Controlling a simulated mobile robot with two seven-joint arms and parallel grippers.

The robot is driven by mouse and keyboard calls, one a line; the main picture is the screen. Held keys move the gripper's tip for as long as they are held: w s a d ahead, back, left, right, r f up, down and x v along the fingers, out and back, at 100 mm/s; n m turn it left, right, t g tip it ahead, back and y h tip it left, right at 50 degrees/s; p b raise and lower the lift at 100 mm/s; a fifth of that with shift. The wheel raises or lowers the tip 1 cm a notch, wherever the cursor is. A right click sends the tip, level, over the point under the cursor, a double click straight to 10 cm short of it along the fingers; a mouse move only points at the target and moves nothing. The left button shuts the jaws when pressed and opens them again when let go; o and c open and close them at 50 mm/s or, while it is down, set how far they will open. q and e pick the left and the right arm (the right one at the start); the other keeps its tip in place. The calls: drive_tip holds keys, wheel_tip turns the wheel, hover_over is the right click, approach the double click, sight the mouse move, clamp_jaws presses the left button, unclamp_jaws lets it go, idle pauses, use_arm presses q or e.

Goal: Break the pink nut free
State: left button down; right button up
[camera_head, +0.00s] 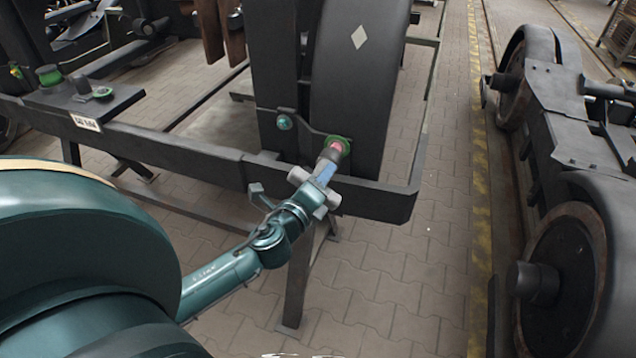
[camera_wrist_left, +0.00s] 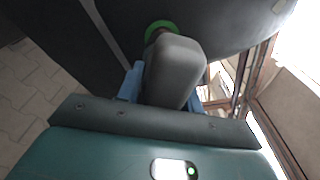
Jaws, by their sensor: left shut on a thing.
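The pink nut (camera_head: 336,146) shows as a small pink patch inside a green ring (camera_head: 346,142), low on the dark curved guard (camera_head: 355,85). My left gripper (camera_head: 325,170), with blue fingers, is shut on a grey tool (camera_head: 331,155). The tool's end is at the nut and hides part of it; I cannot tell whether it is fully seated. In the left wrist view the grey tool (camera_wrist_left: 175,72) fills the space between the blue fingers. The green ring (camera_wrist_left: 161,27) shows just beyond it, and the nut is hidden there. My right gripper is not in view.
A dark frame beam (camera_head: 215,152) runs below the guard, close to my left gripper. A teal bolt (camera_head: 284,122) sits left of the nut. A ledge (camera_head: 90,100) with green-topped parts is at the left. Another bogie (camera_head: 570,130) stands at the right, with clear paving (camera_head: 425,260) between.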

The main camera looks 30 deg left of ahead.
use_arm(q)
drive_tip(key=shift+w+a+r, duration=0.1)
drive_tip(key=shift+w+a, duration=0.1)
drive_tip(key=shift+w, duration=0.65)
drive_tip(key=shift+w+a, duration=0.15)
drive_tip(key=shift+w, duration=0.7)
drive_tip(key=shift+n+b, duration=0.45)
drive_tip(key=shift+n, duration=0.25)
drive_tip(key=shift+n+t+b, duration=0.5)
drive_tip(key=shift+n+b, duration=0.5)
drive_tip(key=shift+n, duration=1.2)
drive_tip(key=n+b, duration=0.1)
drive_tip(key=n, duration=0.6)
drive_tip(key=shift+r+t+y, duration=0.2)
drive_tip(key=shift+t+y, duration=0.1)
drive_tip(key=shift+t, duration=0.1)
drive_tip(key=shift+s, duration=0.1)
